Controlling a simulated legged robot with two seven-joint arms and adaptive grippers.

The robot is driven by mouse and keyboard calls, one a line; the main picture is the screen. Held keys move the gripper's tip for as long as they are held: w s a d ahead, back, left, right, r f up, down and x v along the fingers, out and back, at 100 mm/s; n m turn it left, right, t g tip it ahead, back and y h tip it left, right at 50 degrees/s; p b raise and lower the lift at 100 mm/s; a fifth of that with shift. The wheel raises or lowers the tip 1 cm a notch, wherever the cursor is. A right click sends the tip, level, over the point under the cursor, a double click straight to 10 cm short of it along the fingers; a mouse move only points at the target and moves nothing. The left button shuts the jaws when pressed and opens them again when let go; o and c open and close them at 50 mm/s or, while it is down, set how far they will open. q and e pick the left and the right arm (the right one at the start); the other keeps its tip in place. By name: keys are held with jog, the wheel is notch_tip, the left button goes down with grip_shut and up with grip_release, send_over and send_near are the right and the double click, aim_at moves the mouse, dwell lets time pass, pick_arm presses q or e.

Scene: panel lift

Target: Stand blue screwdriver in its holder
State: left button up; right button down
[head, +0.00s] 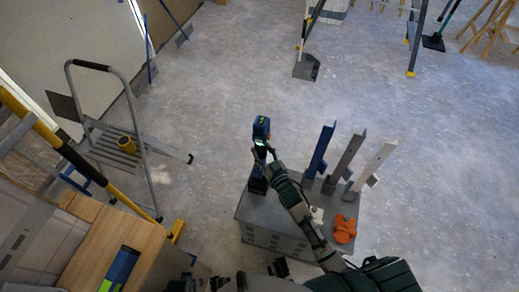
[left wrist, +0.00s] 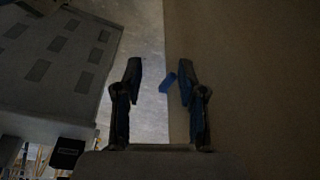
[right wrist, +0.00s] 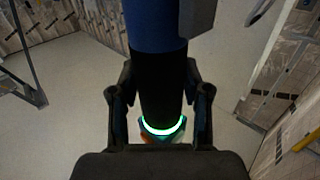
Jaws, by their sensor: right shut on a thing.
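The blue screwdriver (head: 261,127) stands roughly upright in the head view, with a blue upper part and a green light. My right gripper (head: 263,152) is shut on its dark middle. In the right wrist view, the screwdriver's black shaft (right wrist: 162,80) runs between my fingers to a glowing green ring (right wrist: 162,128). A black piece (head: 258,185) shows below the gripper over the grey cabinet; I cannot tell whether it is the holder or part of the screwdriver. My left gripper (left wrist: 160,75) is open and empty, low beside the cabinet.
The grey cabinet top (head: 290,240) bears blue (head: 320,150), grey (head: 346,158) and white (head: 374,163) upright pieces and an orange object (head: 345,229). A wooden box (head: 110,255) and step ladder (head: 115,140) stand left.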

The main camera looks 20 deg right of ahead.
aim_at(263, 158)
jog(key=shift+d+f+b, duration=0.35)
jog(key=shift+f+b, duration=0.05)
jog(key=shift+a+f+b, duration=0.45)
jog(key=shift+a+b, duration=0.1)
jog(key=shift+a, duration=0.15)
jog(key=shift+f, duration=0.2)
jog(key=shift+d+f+b, duration=0.6)
jog(key=shift+f+b, duration=0.2)
jog(key=shift+b, duration=0.15)
jog(key=shift+a, duration=0.25)
pick_arm(q)
notch_tip(263, 158, up, 9)
jog(key=w+t, duration=0.2)
jog(key=shift+d+r, duration=0.15)
pick_arm(e)
jog(key=shift+a, duration=0.25)
pick_arm(q)
jog(key=shift+w+d, duration=0.1)
jog(key=shift+d, duration=0.05)
pick_arm(e)
jog(key=shift+d, duration=0.15)
